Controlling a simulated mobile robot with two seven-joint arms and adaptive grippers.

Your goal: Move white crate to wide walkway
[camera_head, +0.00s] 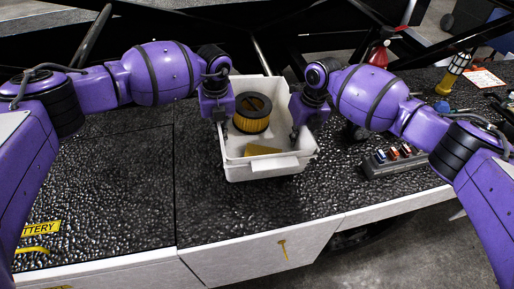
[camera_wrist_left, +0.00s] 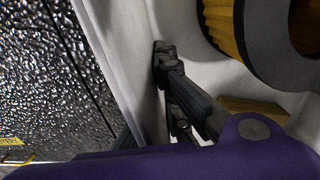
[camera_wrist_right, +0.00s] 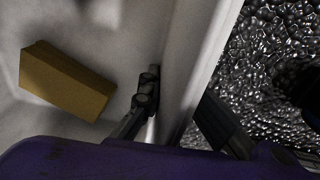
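The white crate (camera_head: 262,170) is upright over the black textured deck (camera_head: 210,215), between my two arms; I cannot tell whether it touches the deck. It holds a round yellow-and-black filter (camera_head: 252,114) and a yellow block (camera_head: 262,150). My left gripper (camera_head: 221,118) is at the crate's left wall, one finger inside against it and the other outside, mostly hidden. My right gripper (camera_head: 298,130) straddles the right wall the same way; its inner finger (camera_wrist_right: 146,95) lies against the wall. Both appear shut on the walls. Which deck panel is the wide walkway is unclear.
A dark tray with small coloured parts (camera_head: 396,160) lies right of the crate. A red bottle-like object (camera_head: 380,55) and a yellow lamp (camera_head: 453,72) stand behind it. The left deck panel (camera_head: 110,190) is clear, with a yellow battery label (camera_head: 38,228). Dark frame bars cross behind.

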